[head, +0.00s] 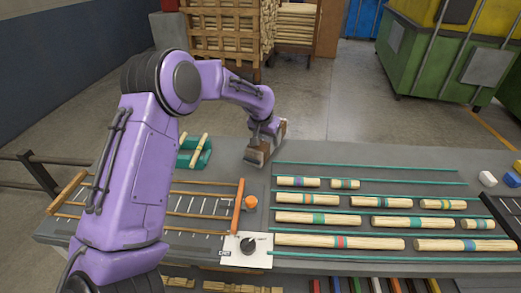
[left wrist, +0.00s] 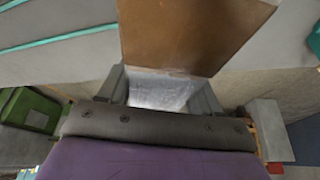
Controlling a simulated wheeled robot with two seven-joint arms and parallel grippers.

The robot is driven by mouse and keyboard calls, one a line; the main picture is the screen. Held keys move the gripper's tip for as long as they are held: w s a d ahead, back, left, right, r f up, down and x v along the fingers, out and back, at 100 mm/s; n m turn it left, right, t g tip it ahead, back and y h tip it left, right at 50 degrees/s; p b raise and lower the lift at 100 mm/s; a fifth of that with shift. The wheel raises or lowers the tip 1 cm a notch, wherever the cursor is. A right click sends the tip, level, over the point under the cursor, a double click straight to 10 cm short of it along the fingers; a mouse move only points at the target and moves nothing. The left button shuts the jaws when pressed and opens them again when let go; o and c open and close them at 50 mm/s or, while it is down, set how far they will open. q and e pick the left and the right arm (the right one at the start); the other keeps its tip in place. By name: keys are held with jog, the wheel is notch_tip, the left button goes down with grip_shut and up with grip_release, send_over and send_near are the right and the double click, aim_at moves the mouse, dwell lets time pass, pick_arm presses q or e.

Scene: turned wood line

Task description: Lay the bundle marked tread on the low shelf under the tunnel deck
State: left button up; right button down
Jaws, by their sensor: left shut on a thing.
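My left gripper (head: 259,152) is above the back middle of the grey table, at the left end of the green-railed lanes. It is shut on a flat brown thing (left wrist: 190,35), which sticks out beyond the fingers in the left wrist view; I cannot tell what it is. Several pale wood bundles (head: 340,242) with coloured bands lie in the lanes on the right, apart from the gripper. I cannot read any tread mark on them. Beneath the table's front edge, colourful upright pieces (head: 390,284) and wood ends (head: 240,287) show. The tunnel deck and low shelf cannot be told apart clearly. My right gripper is out of view.
A wooden-railed rack (head: 190,215) and a green tray (head: 195,158) with sticks are at left. Green bins (head: 440,70) and a slatted crate (head: 222,35) stand behind.

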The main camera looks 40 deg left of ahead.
pick_arm(q)
jog(key=a+f, duration=0.1)
jog(key=f, duration=0.1)
jog(key=a+f+p, duration=0.1)
jog(key=f, duration=0.1)
jog(key=s+a+f+p, duration=0.1)
jog(key=f, duration=0.2)
jog(key=shift+s, duration=0.1)
jog(key=shift+f, duration=0.15)
jog(key=shift+f, duration=0.1)
jog(key=o, duration=1.4)
jog(key=shift+c, duration=0.2)
